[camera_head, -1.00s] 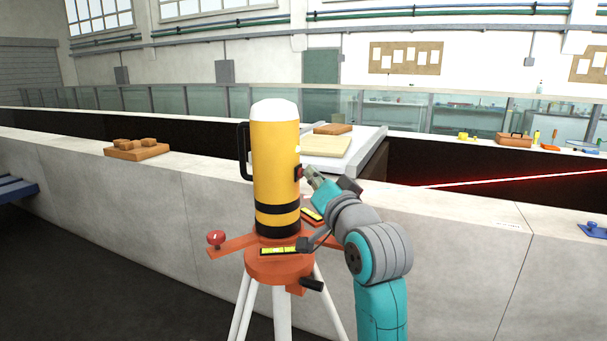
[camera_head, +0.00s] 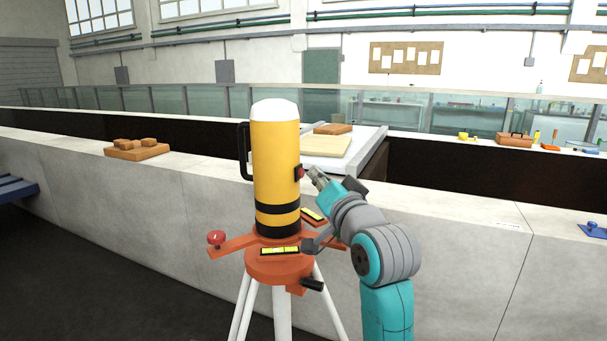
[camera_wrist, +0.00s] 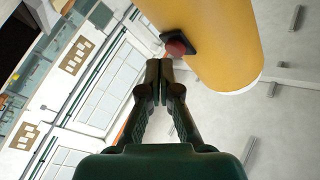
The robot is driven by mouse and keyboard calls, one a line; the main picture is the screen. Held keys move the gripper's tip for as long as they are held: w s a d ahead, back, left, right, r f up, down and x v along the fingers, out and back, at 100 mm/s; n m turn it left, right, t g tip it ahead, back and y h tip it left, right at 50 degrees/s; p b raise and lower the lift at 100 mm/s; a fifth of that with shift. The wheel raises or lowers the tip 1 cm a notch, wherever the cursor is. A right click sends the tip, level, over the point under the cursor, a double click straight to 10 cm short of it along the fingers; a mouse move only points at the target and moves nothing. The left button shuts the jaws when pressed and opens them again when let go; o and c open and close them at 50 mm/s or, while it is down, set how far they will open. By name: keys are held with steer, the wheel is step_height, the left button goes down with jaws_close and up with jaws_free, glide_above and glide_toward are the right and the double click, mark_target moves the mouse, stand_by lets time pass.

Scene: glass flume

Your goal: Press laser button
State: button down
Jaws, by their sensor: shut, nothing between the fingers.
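The yellow laser unit (camera_head: 275,160), a cylinder with a white cap and black bands, stands upright on an orange tripod base (camera_head: 279,262). Its red button (camera_head: 299,172) sits on a black plate on its right side. The button also shows in the wrist view (camera_wrist: 176,46), just beyond the fingertips. My gripper (camera_head: 313,173) is shut and empty, to the right of the button, with what looks like a small gap between them. In the wrist view my gripper (camera_wrist: 158,64) has its fingers together. No red beam shows across the flume.
A red knob (camera_head: 216,238) and yellow levels (camera_head: 280,251) are on the tripod base. The grey flume wall (camera_head: 130,190) runs behind it, with wooden blocks (camera_head: 137,150) on its ledge.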

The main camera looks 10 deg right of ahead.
steer(key=s+d, duration=0.3)
steer(key=d, duration=0.2)
steer(key=shift+s, duration=0.3)
stand_by(0.4)
